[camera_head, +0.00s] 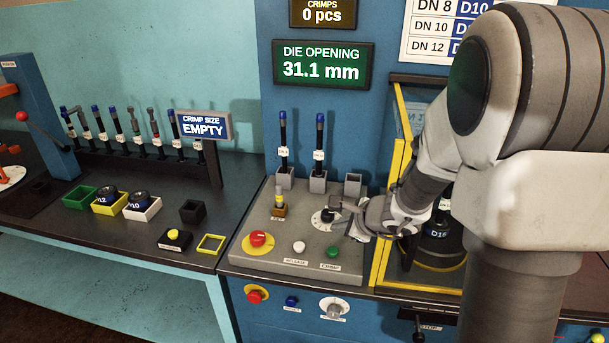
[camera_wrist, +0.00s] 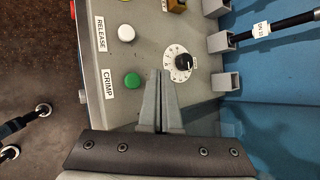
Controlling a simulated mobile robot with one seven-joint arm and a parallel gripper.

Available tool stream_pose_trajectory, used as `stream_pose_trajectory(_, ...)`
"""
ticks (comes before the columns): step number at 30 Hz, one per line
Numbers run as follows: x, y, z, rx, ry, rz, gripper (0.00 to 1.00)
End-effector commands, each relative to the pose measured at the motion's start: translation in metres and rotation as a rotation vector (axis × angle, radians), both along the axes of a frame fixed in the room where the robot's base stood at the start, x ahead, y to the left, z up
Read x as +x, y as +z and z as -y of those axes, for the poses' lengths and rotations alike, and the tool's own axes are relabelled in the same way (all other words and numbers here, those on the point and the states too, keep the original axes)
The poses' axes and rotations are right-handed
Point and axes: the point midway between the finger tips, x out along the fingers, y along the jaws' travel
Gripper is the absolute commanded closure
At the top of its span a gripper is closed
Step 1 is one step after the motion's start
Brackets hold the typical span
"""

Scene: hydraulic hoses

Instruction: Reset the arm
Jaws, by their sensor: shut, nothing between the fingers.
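My gripper (camera_head: 343,212) is over the right part of the grey control panel (camera_head: 265,226), close to the black rotary knob (camera_head: 327,215) on its white dial. In the wrist view my gripper (camera_wrist: 160,74) has its two fingers together and empty. The fingertips lie just beside the dial with the knob (camera_wrist: 183,61), between it and the green CRIMP button (camera_wrist: 132,80). I cannot tell whether they touch the panel. My arm comes in from the right and hides part of the machine behind it.
The panel also carries a white RELEASE button (camera_head: 299,247), a red button (camera_head: 258,239) and a yellow-topped switch (camera_head: 279,200). Two hoses (camera_head: 319,150) stand in grey holders behind. A yellow-framed enclosure (camera_head: 395,170) stands close to my gripper. Coloured bins (camera_head: 80,196) and a hose rack are at left.

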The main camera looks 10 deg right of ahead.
Motion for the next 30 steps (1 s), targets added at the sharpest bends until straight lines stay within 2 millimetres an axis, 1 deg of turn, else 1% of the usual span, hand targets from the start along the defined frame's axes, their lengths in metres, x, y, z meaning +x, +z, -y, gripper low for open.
stream_pose_trajectory(4, -0.003, 0.012, -0.008, -0.021, 0.054, 0.024, 1.0)
stream_pose_trajectory(8, -0.016, 0.038, -0.026, -0.082, 0.198, 0.08, 1.0)
stream_pose_trajectory(11, -0.036, 0.066, -0.047, -0.164, 0.37, 0.14, 1.0)
stream_pose_trajectory(12, -0.046, 0.075, -0.054, -0.203, 0.443, 0.163, 1.0)
stream_pose_trajectory(14, -0.062, 0.089, -0.064, -0.264, 0.552, 0.195, 1.0)
stream_pose_trajectory(17, -0.092, 0.106, -0.077, -0.379, 0.73, 0.238, 1.0)
stream_pose_trajectory(18, -0.105, 0.112, -0.08, -0.426, 0.799, 0.252, 1.0)
stream_pose_trajectory(21, -0.136, 0.123, -0.083, -0.558, 0.962, 0.276, 1.0)
stream_pose_trajectory(24, -0.166, 0.129, -0.079, -0.698, 1.114, 0.285, 1.0)
stream_pose_trajectory(26, -0.184, 0.132, -0.074, -0.788, 1.198, 0.282, 1.0)
stream_pose_trajectory(27, -0.195, 0.134, -0.069, -0.849, 1.251, 0.277, 1.0)
stream_pose_trajectory(30, -0.219, 0.138, -0.053, -1.005, 1.366, 0.251, 1.0)
